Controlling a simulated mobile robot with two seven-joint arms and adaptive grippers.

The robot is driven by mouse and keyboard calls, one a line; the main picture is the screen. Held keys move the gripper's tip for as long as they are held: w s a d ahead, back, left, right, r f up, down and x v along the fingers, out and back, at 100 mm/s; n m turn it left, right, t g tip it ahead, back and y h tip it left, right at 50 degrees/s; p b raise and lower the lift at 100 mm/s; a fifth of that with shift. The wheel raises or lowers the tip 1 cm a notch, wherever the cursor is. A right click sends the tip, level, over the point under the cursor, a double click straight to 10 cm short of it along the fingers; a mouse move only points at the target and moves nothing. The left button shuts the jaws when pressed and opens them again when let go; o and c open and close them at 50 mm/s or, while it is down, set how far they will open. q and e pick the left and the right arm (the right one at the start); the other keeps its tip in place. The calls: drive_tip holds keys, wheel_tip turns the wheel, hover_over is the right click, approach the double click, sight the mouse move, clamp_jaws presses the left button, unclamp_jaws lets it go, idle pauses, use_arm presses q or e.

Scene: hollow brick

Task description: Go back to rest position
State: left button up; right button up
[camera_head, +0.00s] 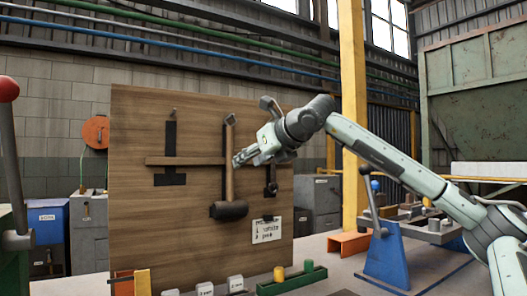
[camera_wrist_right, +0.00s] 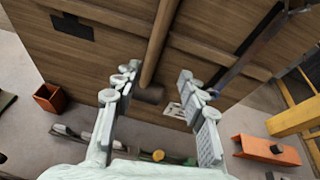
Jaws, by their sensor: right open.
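My right gripper (camera_head: 247,156) is in front of the wooden tool board (camera_head: 140,230), close to the hammer hanging there. The hammer hangs head down, with a wooden handle (camera_head: 229,165) and a dark head (camera_head: 229,210). In the right wrist view my right gripper (camera_wrist_right: 160,85) is open. The hammer handle (camera_wrist_right: 160,40) shows beyond and between its fingers, and I cannot tell from the view how far it is from them. My left gripper is not in view.
Dark tool outlines (camera_head: 170,150) mark the board, and a white note (camera_head: 267,230) is at its lower right. A green tray (camera_head: 292,282) lies on the table before it. A blue stand with a lever (camera_head: 385,250) and an orange channel piece (camera_head: 349,243) are to the right.

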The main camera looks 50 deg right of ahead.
drive_tip(key=v, duration=1)
drive_tip(key=shift+r, duration=0.1)
